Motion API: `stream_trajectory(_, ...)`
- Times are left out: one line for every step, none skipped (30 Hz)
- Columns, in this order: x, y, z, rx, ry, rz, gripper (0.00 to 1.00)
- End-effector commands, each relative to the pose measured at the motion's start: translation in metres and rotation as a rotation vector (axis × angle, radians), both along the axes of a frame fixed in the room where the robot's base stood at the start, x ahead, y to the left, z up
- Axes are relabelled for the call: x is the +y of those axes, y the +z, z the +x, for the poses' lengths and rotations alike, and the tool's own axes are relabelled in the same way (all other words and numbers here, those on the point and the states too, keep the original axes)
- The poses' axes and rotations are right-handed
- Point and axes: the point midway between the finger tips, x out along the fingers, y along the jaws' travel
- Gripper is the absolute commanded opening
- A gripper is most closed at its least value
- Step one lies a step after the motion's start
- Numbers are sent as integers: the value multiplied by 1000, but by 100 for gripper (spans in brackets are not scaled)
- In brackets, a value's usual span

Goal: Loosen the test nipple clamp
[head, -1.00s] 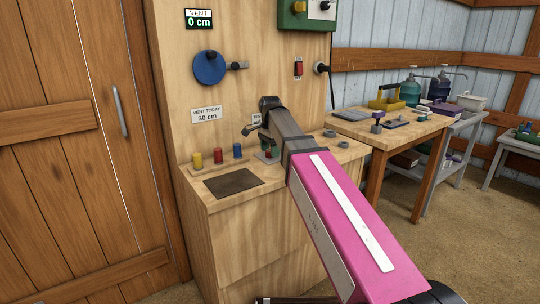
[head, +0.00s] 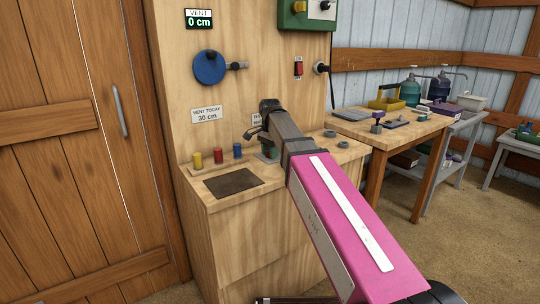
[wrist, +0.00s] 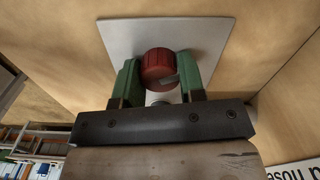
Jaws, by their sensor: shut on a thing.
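In the wrist view, a red ribbed knob (wrist: 157,66) stands out from a pale square plate (wrist: 115,35). I take it for the test nipple clamp. My gripper (wrist: 160,76) has one green finger on either side of the knob and is shut on it. A small pale mark shows at the knob's lower right. A grey round part shows below the knob, mostly hidden by the gripper. In the head view my gripper (head: 268,153) is at the back of the wooden bench, and my own wrist hides the knob.
Yellow, red and blue pegs (head: 218,155) stand left of my gripper, behind a dark mat (head: 233,182). Grey rings (head: 337,139) lie to the right. A blue wheel (head: 209,67) is on the panel above. The vent display (head: 198,19) reads 0 cm.

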Motion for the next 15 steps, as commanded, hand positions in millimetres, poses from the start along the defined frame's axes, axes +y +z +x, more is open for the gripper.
stream_trajectory(0, 0, 0, 0, 53, 0, 0)
stream_trajectory(0, 0, 0, 0, 89, 0, 0)
stream_trajectory(0, 0, 0, 0, 135, 0, 0)
stream_trajectory(0, 0, 0, 0, 170, 0, 0)
stream_trajectory(0, 0, 0, 0, 205, 0, 0)
stream_trajectory(0, 0, 0, 0, 252, 0, 0)
stream_trajectory(0, 0, 0, 0, 287, 0, 0)
stream_trajectory(0, 0, 0, 0, 321, 0, 0)
stream_trajectory(0, 0, 0, 0, 368, 0, 0)
stream_trajectory(0, 0, 0, 0, 403, 0, 0)
stream_trajectory(0, 0, 0, 0, 438, 0, 0)
stream_trajectory(0, 0, 0, 0, 483, 0, 0)
stream_trajectory(0, 0, 0, 0, 518, 0, 0)
stream_trajectory(0, 0, 0, 0, 553, 0, 0)
stream_trajectory(0, 0, 0, 0, 600, 0, 0)
